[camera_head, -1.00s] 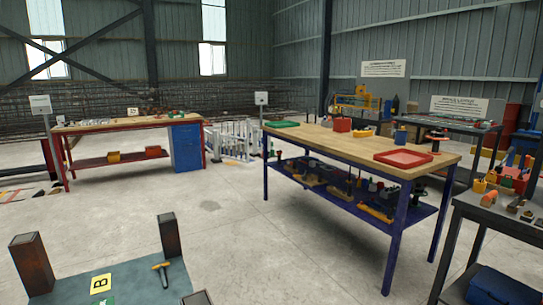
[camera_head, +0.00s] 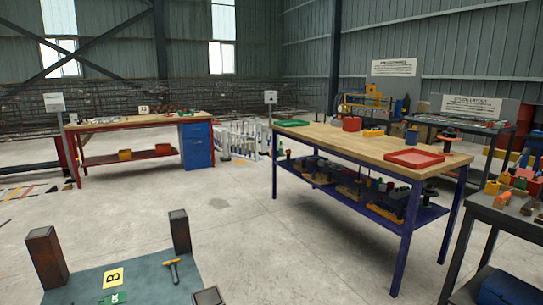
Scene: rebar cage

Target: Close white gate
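The white gate (camera_head: 243,137) shows small and far off, in the gap between the red-framed workbench and the blue-legged workbench. It is made of white upright bars and stands in front of the rebar mesh. The blue-legged bench hides part of its right side. I cannot tell from here how far it stands open or shut. My gripper is not in view.
A red-framed bench (camera_head: 131,124) with blue drawers stands at the back left. A wooden-topped bench with blue legs (camera_head: 378,146) stands at the right. A platform with dark posts (camera_head: 145,280) is close at the front left. Concrete floor (camera_head: 235,215) lies clear between them.

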